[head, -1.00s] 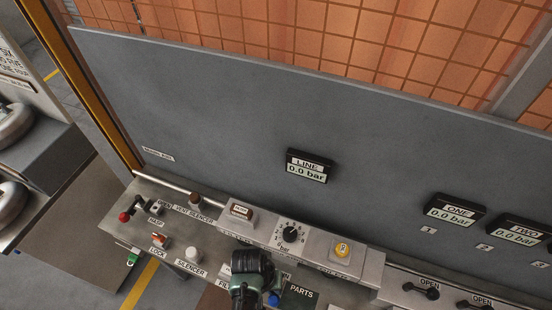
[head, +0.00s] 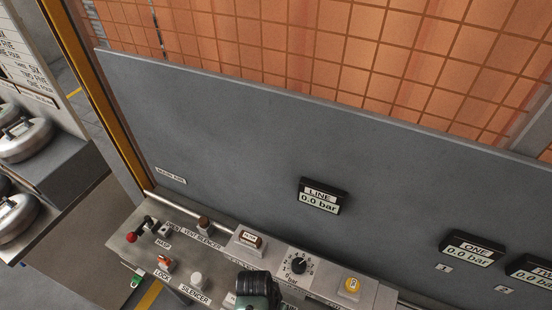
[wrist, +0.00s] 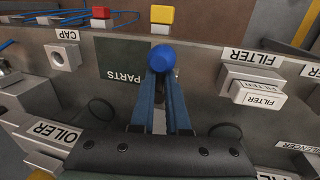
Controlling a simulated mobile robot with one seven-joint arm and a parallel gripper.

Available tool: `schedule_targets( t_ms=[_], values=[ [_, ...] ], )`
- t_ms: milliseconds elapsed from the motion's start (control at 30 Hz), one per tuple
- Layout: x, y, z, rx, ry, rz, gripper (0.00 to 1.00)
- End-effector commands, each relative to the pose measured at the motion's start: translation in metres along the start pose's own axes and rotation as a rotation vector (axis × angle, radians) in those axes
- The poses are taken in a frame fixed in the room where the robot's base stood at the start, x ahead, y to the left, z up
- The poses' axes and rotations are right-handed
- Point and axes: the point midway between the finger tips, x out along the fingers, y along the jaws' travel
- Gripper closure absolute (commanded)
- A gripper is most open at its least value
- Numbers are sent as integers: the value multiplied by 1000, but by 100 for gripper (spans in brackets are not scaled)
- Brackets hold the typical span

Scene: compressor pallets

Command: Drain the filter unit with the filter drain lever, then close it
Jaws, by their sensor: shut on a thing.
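In the wrist view, a lever with a round blue knob (wrist: 161,57) stands on the grey panel, beside the dark PARTS square. My gripper (wrist: 161,78) has its two blue fingers closed around the lever just below the knob. The fingers hide most of the lever's stem, so its angle is hard to tell. A pale block marked FILTER (wrist: 258,97) stands to the right, apart from my fingers. In the head view my gripper (head: 258,287) is cut off by the bottom edge, and the blue knob is not visible there.
The PARTS square (wrist: 122,62) lies left of the fingers, with the CAP fitting (wrist: 62,57) beyond. A dial (head: 297,266) and a yellow button (head: 349,286) sit near my gripper. The LINE display (head: 320,197) reads 0.0 bar. A red-knobbed lever (head: 133,237) stands at the left.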

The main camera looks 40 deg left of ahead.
Motion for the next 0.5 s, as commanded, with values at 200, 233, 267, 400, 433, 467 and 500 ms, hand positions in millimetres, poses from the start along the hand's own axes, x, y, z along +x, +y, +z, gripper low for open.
schedule_targets(
  t_ms=[200, 233, 267, 400, 433, 467, 500],
  values=[
    [0, 0, 1, 0, -3, -1, 65],
    [0, 0, 1, 0, -3, -1, 60],
    [0, 0, 1, 0, -3, -1, 57],
    [0, 0, 1, 0, -2, -1, 57],
    [0, 0, 1, 0, -2, -1, 57],
    [0, 0, 1, -1, -1, -1, 57],
    [0, 0, 0, -1, -1, -1, 57]
  ],
)
